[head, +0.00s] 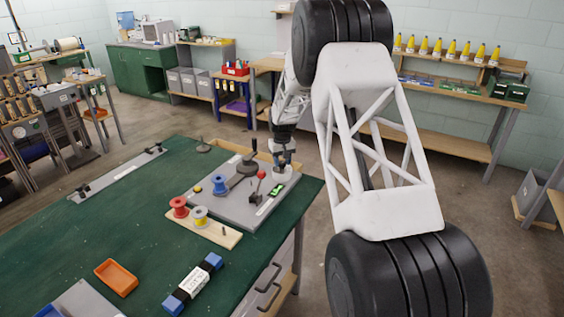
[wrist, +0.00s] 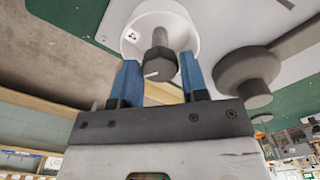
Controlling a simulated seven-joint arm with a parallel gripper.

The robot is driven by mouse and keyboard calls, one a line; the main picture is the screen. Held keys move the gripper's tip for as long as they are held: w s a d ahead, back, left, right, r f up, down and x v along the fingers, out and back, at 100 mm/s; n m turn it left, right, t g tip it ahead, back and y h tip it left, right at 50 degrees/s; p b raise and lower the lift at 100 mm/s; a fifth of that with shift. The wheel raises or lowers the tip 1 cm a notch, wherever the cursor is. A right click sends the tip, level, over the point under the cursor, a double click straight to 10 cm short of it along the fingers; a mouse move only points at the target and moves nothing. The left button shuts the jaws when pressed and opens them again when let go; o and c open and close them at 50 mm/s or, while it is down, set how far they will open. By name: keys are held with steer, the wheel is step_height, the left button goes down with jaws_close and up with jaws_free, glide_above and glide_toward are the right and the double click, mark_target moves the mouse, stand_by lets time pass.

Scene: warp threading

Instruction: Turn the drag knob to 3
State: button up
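The drag knob (wrist: 160,66) is a dark grey knob with a white pointer line, in front of a round white dial (wrist: 130,40) in the wrist view. In the head view the dial (head: 284,176) sits at the back right corner of the grey board (head: 232,208); my gripper hides most of the knob there. My gripper (wrist: 162,72) has two blue fingers, spread apart on either side of the knob, with a visible gap at each side. I cannot read any numbers on the dial or tell which one the pointer faces.
The board also carries a dark round part (head: 247,165), a red-tipped lever (head: 261,176) and a blue spool (head: 219,184). Red and yellow spools stand on a wooden strip (head: 215,233) in front.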

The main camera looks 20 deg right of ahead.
mark_target(282, 163)
steer(key=o, duration=0.3)
steer(key=shift+o, duration=0.2)
steer(key=shift+r, duration=0.1)
steer(key=shift+r, duration=3.8)
steer(key=shift+s+r, duration=0.1)
